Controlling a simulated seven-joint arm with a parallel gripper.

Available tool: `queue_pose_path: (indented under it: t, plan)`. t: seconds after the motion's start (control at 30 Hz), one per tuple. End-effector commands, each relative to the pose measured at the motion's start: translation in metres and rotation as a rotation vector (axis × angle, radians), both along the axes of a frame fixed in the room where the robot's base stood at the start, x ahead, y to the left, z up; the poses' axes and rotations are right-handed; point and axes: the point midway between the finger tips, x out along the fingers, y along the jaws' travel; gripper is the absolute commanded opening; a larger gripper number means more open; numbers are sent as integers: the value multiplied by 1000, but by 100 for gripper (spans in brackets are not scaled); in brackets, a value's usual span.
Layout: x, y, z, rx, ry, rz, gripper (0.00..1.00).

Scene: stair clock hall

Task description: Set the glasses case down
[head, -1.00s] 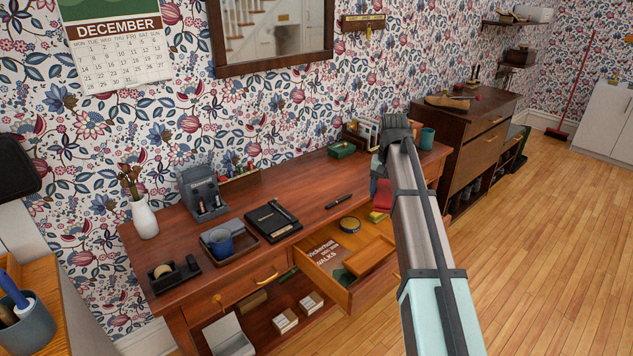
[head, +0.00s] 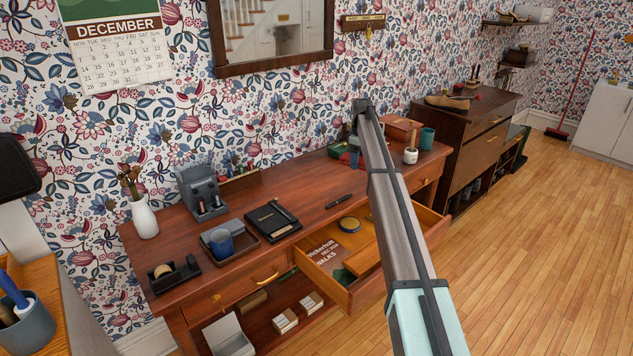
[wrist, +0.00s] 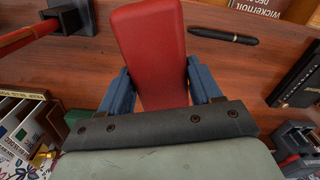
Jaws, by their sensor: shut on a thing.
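The red glasses case (wrist: 150,45) fills the upper middle of the wrist view, held between the blue fingers of my gripper (wrist: 162,84). The fingers press on its two sides. The case is over the brown desk top, which also shows in the head view (head: 300,205). I cannot tell whether its underside touches the wood. In the head view my arm hides most of the gripper and case near the back of the desk.
A black pen (head: 338,201) and a dark notebook (head: 272,221) lie on the desk. A green box (head: 338,151) is close by at the back. A white cup (head: 411,156) and teal mug (head: 427,138) stand right. An open drawer (head: 335,284) juts out in front.

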Motion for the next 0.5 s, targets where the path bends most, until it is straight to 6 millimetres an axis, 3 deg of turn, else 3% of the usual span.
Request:
queue_pose_path:
  t: [0.03, 0.2, 0.5]
  plan:
    - [12, 2, -1, 0, 0, 70, 32]
    - [34, 5, -3, 0, 0, 318, 32]
    - [60, 8, -5, 0, -1, 755, 32]
